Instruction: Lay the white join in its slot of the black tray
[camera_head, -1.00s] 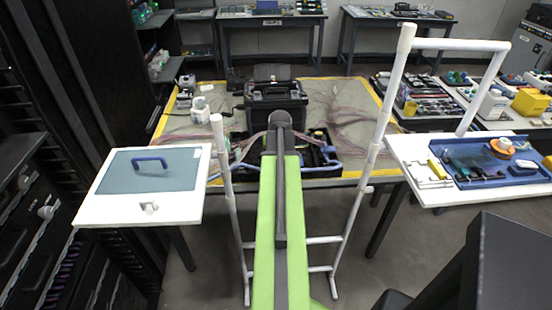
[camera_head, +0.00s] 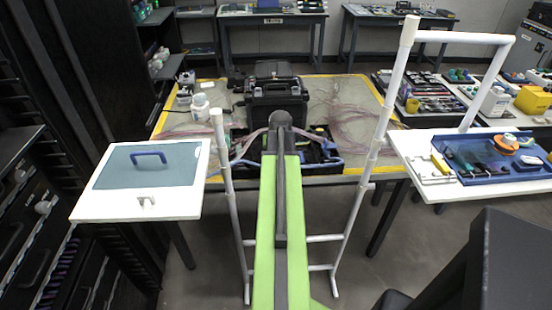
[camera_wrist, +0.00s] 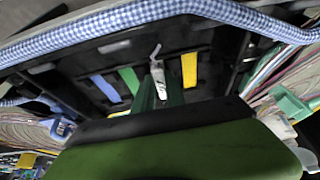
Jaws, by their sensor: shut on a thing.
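My gripper (camera_wrist: 160,90) shows at the bottom of the wrist view, its green fingers close together on the small white join (camera_wrist: 158,75). A thin pale end of the join sticks up from between the fingertips. Behind it is the black tray (camera_wrist: 202,37), with blue, green and yellow strips on it. The join shows in front of the tray, between the green and yellow strips. I cannot tell whether it touches the tray, and its slot is not clearly visible. In the head view the tray (camera_head: 318,155) is partly hidden by my green arm, which also hides my gripper.
A blue-and-white checked band (camera_wrist: 160,12) curves around the tray. Pink-white fibre bundles (camera_wrist: 28,125) lie on both sides. A black case (camera_head: 275,100) stands behind the tray on the yellow-edged table (camera_head: 375,90). A white pipe frame (camera_head: 375,140) stands at right.

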